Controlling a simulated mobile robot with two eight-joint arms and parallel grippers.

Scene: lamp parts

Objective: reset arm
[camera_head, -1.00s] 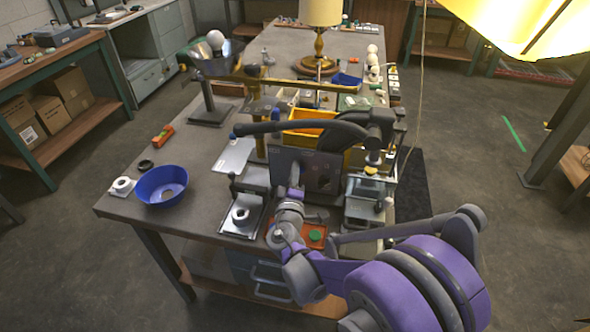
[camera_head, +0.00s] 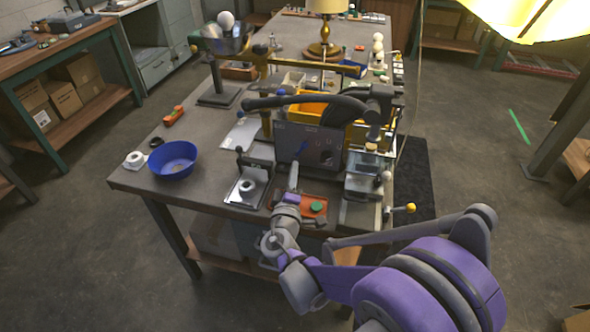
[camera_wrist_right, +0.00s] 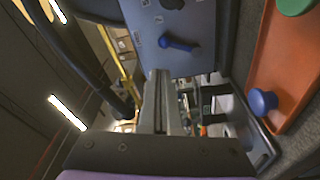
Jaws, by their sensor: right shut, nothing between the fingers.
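My right arm comes in from the lower right in the head view. Its gripper (camera_head: 293,174) points away from me, in front of a grey machine panel (camera_head: 327,152). In the right wrist view the two gripper fingers (camera_wrist_right: 158,88) lie together, shut with nothing between them. A blue lever (camera_wrist_right: 179,43) on the panel shows just beyond the fingertips, to their upper right. I cannot tell whether the fingers touch the panel. My left gripper is in neither view.
A blue bowl (camera_head: 172,160) and a white ring-shaped part (camera_head: 135,160) stand at the table's left. An orange tray (camera_head: 303,206) with a green knob lies below the gripper. A yellow-knobbed handle (camera_head: 410,208) sticks out at the right. A lamp (camera_head: 325,30) stands farther back.

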